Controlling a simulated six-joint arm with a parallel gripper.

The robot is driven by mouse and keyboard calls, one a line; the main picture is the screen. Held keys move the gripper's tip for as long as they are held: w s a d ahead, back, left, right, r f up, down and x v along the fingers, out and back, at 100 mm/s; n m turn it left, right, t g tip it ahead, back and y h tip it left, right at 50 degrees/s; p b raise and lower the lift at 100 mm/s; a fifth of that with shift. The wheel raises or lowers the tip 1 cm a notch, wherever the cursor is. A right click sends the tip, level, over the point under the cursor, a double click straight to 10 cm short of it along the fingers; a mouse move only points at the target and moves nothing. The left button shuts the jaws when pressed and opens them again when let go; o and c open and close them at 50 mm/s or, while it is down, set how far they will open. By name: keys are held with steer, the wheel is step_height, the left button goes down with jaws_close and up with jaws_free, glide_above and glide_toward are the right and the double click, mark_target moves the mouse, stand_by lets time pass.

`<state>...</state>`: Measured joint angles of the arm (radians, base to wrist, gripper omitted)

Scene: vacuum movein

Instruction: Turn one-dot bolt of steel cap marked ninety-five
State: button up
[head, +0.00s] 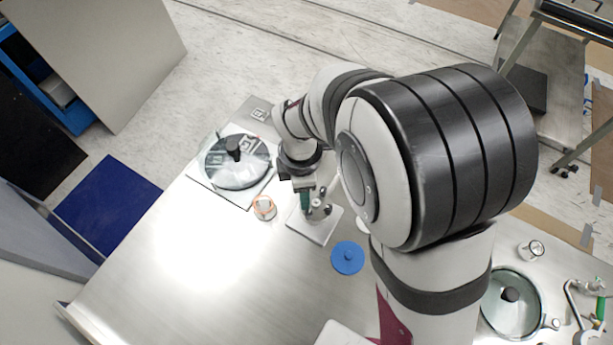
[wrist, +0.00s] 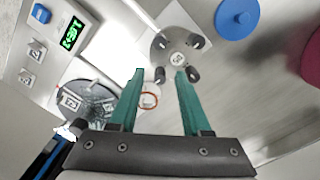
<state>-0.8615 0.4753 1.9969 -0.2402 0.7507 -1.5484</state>
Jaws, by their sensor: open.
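The round steel cap (wrist: 174,52) sits on a white square plate in the wrist view, with several dark-topped bolts around its rim and a small label in its middle. I cannot read the label or the dots. One bolt (wrist: 159,75) appears between my fingertips in the picture; whether they touch it is unclear. Another bolt (wrist: 194,74) is just right of the right fingertip. My gripper (wrist: 159,71) has two green fingers, spread apart and holding nothing visible. In the head view my gripper (head: 308,196) is over the white plate (head: 309,229), partly hiding the cap.
A blue knobbed disc (head: 347,257) lies to the right of the plate. A small cup with an orange ring (head: 264,208) stands to its left. A glass-lidded vessel (head: 222,172) is farther left, another (head: 511,318) at lower right. The table's left part is clear.

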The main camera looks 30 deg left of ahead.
step_height(320, 180, up, 16)
steer(key=shift+s, duration=0.25)
steer(key=shift+f, duration=0.1)
